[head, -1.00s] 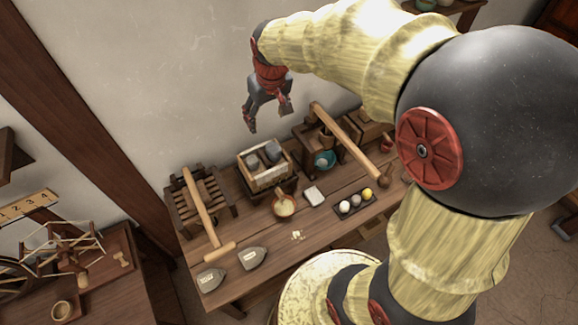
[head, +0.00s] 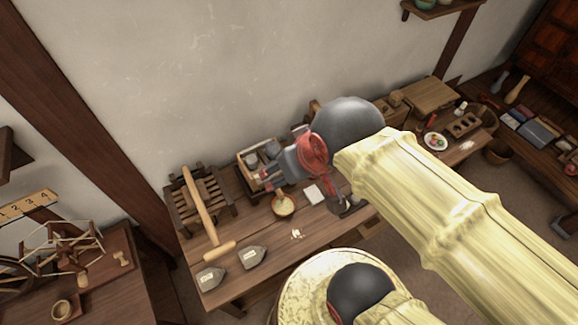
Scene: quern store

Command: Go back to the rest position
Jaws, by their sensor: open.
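My gripper (head: 271,180) is dark grey with red parts. It shows small and partly hidden behind my own wrist, over the workbench (head: 188,246) near the front right of a wooden box (head: 245,160). The jaws are open and I see nothing held in them. A bowl with pale contents (head: 284,205) is just below and right of the gripper in the picture. I cannot tell the height of the gripper above the bench. My arm reaches in from the lower right and hides part of the right side of the bench.
A slatted wooden frame (head: 183,214) with a long-handled mallet (head: 200,212) lies at left. A white block (head: 314,193) is right of the bowl.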

